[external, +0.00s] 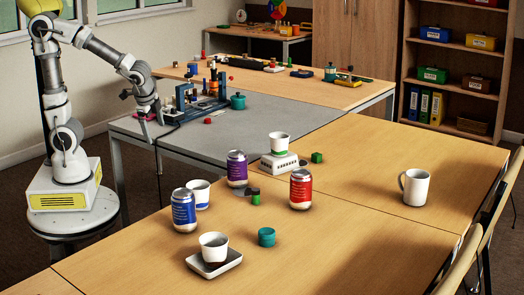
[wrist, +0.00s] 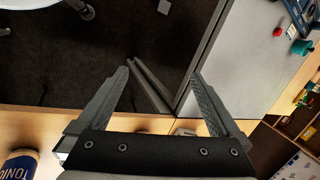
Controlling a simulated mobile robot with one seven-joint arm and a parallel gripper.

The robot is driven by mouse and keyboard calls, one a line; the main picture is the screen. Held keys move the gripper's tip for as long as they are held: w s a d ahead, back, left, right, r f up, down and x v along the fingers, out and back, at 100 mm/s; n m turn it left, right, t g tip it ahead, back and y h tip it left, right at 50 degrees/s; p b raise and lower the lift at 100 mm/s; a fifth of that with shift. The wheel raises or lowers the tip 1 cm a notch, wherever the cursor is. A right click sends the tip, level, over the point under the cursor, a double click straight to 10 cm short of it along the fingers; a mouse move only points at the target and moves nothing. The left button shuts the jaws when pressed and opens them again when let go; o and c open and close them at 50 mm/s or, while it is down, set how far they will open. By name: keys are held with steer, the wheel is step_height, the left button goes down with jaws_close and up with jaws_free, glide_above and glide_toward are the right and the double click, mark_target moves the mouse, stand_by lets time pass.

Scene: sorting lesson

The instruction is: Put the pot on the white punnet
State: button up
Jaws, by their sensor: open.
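My gripper (external: 150,119) is open and empty, above the floor beside the grey table's left edge. In the wrist view its two fingers (wrist: 160,72) are spread with only dark floor and table edges between them. A white slotted punnet (external: 279,164) sits on the wooden table, with a white green-banded cup (external: 279,143) standing on it. A small teal pot (external: 266,238) stands on the front wooden table. Another teal pot, with a knob on top (external: 238,101), stands on the grey table, and shows at the wrist view's right (wrist: 301,47). I cannot tell which pot is meant.
A white cup on a tray (external: 228,264) is in front. A white mug (external: 415,187) is right. A blue frame (external: 190,104) stands near my gripper. The front table's right side is clear.

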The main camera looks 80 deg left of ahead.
steer(key=s+d+r+n+t+h, duration=0.4)
steer(key=s+d+r+n, duration=0.1)
steer(key=s+d+r, duration=0.1)
steer(key=shift+s+d+r, duration=0.15)
steer(key=shift+d+r, duration=0.5)
steer(key=shift+r, duration=0.2)
